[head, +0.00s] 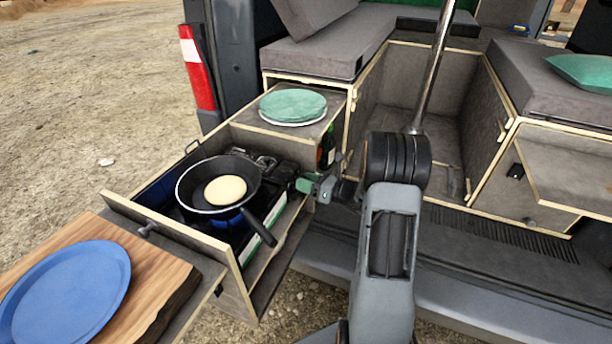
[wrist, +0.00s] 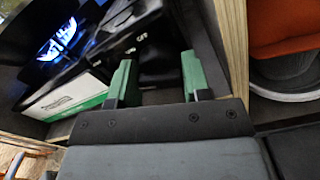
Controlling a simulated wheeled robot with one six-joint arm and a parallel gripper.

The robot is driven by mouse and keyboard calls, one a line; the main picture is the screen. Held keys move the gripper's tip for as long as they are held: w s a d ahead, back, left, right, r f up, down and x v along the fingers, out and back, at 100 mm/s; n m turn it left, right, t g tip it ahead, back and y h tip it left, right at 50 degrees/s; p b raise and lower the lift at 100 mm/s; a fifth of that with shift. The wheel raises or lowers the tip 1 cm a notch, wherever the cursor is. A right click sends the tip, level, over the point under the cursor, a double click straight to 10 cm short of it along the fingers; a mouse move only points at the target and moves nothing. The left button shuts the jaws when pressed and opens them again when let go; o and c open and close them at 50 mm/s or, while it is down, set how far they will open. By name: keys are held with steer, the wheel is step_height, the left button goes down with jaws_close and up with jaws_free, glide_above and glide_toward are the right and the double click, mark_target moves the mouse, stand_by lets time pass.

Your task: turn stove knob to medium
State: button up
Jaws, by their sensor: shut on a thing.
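The camping stove (head: 281,222) sits in the pulled-out drawer at the left of the head view, with a green and white front. A black pan (head: 258,228) with a pale pancake (head: 225,190) stands on it. Blue flame (wrist: 62,38) shows under the pan in the wrist view. My gripper (head: 303,185) is at the stove's right end. In the wrist view its green fingers (wrist: 157,78) stand on both sides of the dark stove knob (wrist: 156,58) and are shut on it. The knob's setting cannot be read.
A wooden board (head: 165,270) with a blue plate (head: 70,290) lies at the front left. Green plates (head: 293,104) and a dark bottle (head: 327,150) are behind my gripper. Drawer walls (head: 170,228) stand close around the stove.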

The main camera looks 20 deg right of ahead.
steer(key=shift+m+p, duration=0.4)
steer(key=shift+m, duration=0.1)
steer(key=o, duration=0.9)
steer(key=v, duration=1.4)
